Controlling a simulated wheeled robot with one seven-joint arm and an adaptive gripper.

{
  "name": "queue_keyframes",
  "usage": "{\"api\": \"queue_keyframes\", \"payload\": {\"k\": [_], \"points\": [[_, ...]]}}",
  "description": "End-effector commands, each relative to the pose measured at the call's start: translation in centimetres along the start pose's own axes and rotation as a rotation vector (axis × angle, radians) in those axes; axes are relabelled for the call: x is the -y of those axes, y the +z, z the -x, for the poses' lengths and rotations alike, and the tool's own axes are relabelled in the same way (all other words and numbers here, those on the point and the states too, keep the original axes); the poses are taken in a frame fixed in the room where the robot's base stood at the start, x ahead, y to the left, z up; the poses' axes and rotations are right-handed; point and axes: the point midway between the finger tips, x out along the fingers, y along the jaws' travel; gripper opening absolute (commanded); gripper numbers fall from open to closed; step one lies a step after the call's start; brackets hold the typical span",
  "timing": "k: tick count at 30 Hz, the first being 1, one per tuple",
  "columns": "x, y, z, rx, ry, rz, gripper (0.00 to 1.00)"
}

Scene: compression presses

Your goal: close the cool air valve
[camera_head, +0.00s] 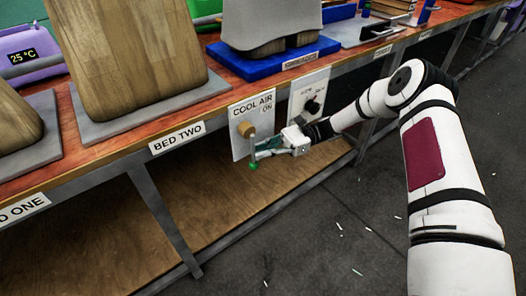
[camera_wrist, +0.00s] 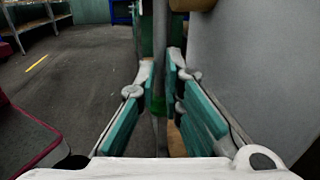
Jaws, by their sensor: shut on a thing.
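The cool air valve panel (camera_head: 239,146) is a white plate labelled "COOL AIR" and "ON" on the front of the bench. Its brass-coloured hub (camera_head: 246,129) carries a thin lever that hangs down to a green knob (camera_head: 254,166). My gripper (camera_head: 260,150) reaches in from the right, with its teal fingers at the lever just above the knob. In the wrist view, my gripper's teal pads (camera_wrist: 166,90) are closed around the grey lever, and green (camera_wrist: 157,104) shows between them. The exact contact is partly hidden.
A second white panel (camera_head: 322,84) with a black knob (camera_head: 312,106) sits just right of the valve. The bench edge with the "BED TWO" label (camera_head: 177,138) runs above, a wooden lower shelf (camera_head: 220,200) below. The grey floor (camera_head: 320,245) in front is mostly clear.

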Motion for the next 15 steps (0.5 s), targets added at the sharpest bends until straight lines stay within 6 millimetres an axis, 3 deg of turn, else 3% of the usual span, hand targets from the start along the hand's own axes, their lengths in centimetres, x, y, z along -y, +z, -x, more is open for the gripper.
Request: {"api": "queue_keyframes", "payload": {"k": [8, 9, 11, 15], "points": [[-0.10, -0.10, -0.32, 0.003, 0.005, -0.005, 0.00], [-0.10, -0.10, -0.33, 0.003, 0.006, -0.005, 0.13], [-0.10, -0.10, -0.34, 0.003, 0.006, -0.005, 0.26], [-0.07, -0.07, -0.25, 0.002, 0.004, -0.003, 0.30]]}}
